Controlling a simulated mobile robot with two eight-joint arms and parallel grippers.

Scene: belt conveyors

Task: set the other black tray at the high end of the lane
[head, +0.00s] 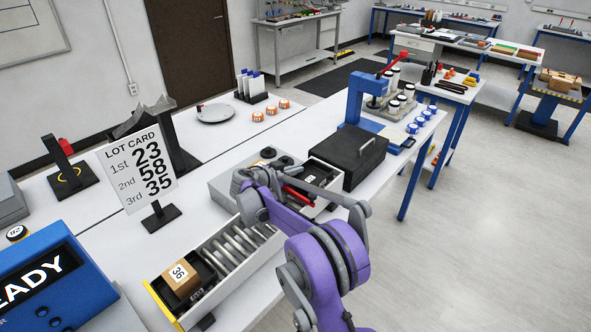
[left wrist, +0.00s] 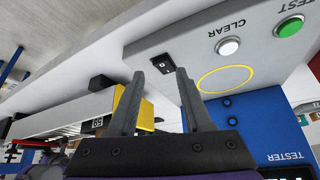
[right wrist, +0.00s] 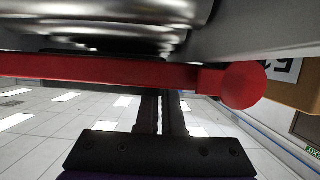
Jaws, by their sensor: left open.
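The roller lane (head: 222,241) runs from its yellow end plate at lower left toward the black case. A black tray (head: 198,291) sits at the yellow end, holding a brown box (head: 179,279) marked 36. A dark item with a small white label (head: 312,178) lies at the far end, partly hidden by my right arm; I cannot tell if it is a tray. My right gripper (right wrist: 161,95) has its fingers nearly together at a red bar (right wrist: 95,70) with a round knob, under the rollers. My left gripper (left wrist: 160,85) is open and empty, near the yellow end plate (left wrist: 147,112).
A lot card (head: 148,165) reading 23, 58, 35 stands beside the lane. A blue tester (head: 50,282) is at lower left, its buttons (left wrist: 229,46) close to my left gripper. A black case (head: 345,160) and blue press (head: 357,97) stand beyond the lane.

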